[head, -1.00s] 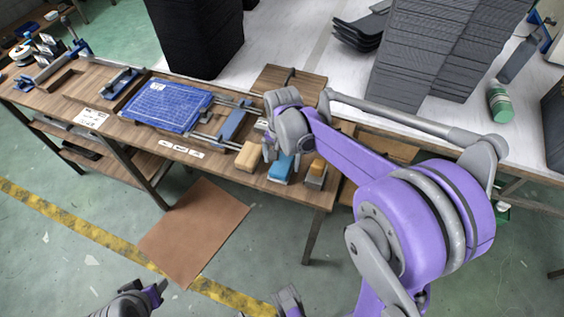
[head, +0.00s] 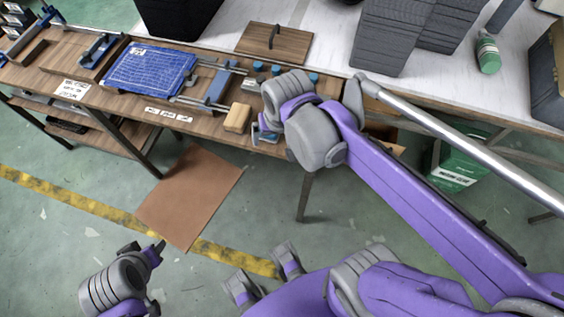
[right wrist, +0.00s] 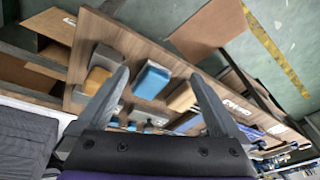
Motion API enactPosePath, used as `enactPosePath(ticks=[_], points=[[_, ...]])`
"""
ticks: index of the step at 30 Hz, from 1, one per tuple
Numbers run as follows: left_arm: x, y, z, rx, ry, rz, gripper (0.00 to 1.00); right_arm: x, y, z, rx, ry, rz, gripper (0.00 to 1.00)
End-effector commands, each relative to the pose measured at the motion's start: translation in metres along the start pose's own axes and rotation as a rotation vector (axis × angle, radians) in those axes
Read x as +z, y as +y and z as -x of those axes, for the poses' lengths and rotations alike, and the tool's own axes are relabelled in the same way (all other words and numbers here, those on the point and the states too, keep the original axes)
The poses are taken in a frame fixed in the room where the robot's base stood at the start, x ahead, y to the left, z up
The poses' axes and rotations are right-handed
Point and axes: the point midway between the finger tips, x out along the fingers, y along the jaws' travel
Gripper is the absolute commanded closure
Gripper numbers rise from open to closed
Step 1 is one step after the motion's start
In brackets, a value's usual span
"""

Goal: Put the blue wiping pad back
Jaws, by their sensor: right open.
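The blue wiping pad (right wrist: 152,80) is a blue block with a paler side, on the wooden worktop (right wrist: 135,42). In the head view only a bit of the pad (head: 268,136) shows near the table's front edge, behind my right gripper and wrist. My right gripper (right wrist: 160,74) is open above it. In the right wrist view the pad appears between the two fingertips; I cannot tell whether they touch it. A tan pad (head: 237,118) lies beside it on the left. My left gripper (head: 158,250) is low over the floor, away from the table, its jaws unclear.
A blue gridded panel (head: 150,72) and a blue block on rails (head: 219,86) lie left of the pads. An orange-tan pad (right wrist: 97,80) is close to the blue pad. A wooden board with a handle (head: 290,45) is behind. Brown sheet (head: 190,195) covers floor in front.

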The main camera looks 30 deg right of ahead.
Motion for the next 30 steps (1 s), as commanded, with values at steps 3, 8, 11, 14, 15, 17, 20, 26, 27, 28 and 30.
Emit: enactPosePath(ticks=[3,8,11,14,15,17,20,26,27,28,30], points=[[0.000,0.000,0.000,0.000,0.000,0.000,0.50,0.043,0.003,-0.011,-0.029,0.082,0.169,0.00],[0.000,0.000,0.000,0.000,0.000,0.000,0.50,0.075,0.007,-0.024,-0.046,0.159,0.320,0.00],[0.000,0.000,0.000,0.000,0.000,0.000,0.50,0.084,0.008,-0.028,-0.049,0.182,0.362,0.00],[0.000,0.000,0.000,0.000,0.000,0.000,0.50,0.086,0.008,-0.029,-0.050,0.189,0.375,0.00],[0.000,0.000,0.000,0.000,0.000,0.000,0.50,0.085,0.008,-0.029,-0.050,0.189,0.375,0.00],[0.000,0.000,0.000,0.000,0.000,0.000,0.50,0.085,0.008,-0.028,-0.050,0.189,0.374,0.00],[0.000,0.000,0.000,0.000,0.000,0.000,0.50,0.085,0.008,-0.028,-0.050,0.188,0.373,0.00],[-0.013,0.000,0.019,0.000,0.008,0.000,0.50,0.076,0.005,-0.007,-0.052,0.195,0.372,0.00],[-0.019,0.000,0.026,0.000,0.012,0.000,0.50,0.072,0.004,0.001,-0.052,0.199,0.371,0.00],[-0.024,0.000,0.032,0.000,0.016,0.000,0.50,0.068,0.002,0.008,-0.053,0.203,0.371,0.00],[-0.029,0.000,0.038,0.000,0.020,0.000,0.50,0.065,0.001,0.015,-0.054,0.206,0.371,0.00]])
